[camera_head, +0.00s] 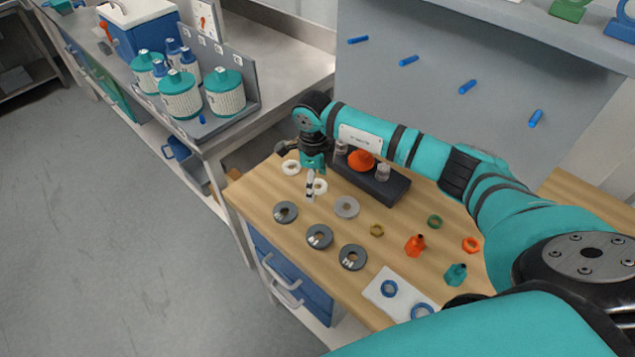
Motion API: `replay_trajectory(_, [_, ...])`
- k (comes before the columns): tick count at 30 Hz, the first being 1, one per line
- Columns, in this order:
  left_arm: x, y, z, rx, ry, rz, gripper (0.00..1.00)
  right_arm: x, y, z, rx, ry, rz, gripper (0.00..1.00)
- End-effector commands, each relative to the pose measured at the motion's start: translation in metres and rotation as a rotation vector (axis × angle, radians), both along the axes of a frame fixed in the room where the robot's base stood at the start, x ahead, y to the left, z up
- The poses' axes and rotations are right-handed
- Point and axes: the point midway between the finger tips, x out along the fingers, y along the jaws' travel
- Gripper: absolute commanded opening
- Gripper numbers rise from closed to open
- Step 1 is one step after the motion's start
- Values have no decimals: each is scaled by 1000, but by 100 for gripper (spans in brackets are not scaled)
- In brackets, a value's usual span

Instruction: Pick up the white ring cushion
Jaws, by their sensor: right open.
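Two white rings lie on the wooden worktop (262,196). One white ring (291,168) is at the back left and clear of the gripper. The other white ring (321,186) is close by to its right. I cannot tell which of them is the white ring cushion. My right gripper (310,190) points down at the second ring, with its fingers covering that ring's left side. It is open, and I see nothing held in it. I cannot tell whether the fingers touch the ring. My left gripper is out of view.
Several grey discs, one of them here (319,237), lie in front of the rings. A light grey ring (346,207) is to the right. A dark block (385,187) with an orange knob stands behind. Small orange and green parts and a white plate (384,303) lie at right.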

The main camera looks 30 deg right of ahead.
Motion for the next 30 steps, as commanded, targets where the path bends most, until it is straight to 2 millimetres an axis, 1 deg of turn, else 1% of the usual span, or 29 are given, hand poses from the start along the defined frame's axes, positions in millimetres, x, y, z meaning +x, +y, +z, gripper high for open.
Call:
replay_trajectory(7, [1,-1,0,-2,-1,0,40,0,0,-2,1,-1,0,75])
replay_trajectory(15, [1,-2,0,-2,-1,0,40,0,0,-2,0,-1,0,40])
replay_trajectory(17, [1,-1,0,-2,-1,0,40,0,0,-2,0,-1,0,32])
replay_trajectory(18, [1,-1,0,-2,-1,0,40,0,0,-2,0,-1,0,30])
replay_trajectory(26, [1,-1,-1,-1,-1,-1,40,0,0,-1,0,-1,0,30])
replay_trajectory(30, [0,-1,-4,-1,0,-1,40,1,0,5,0,-4,0,30])
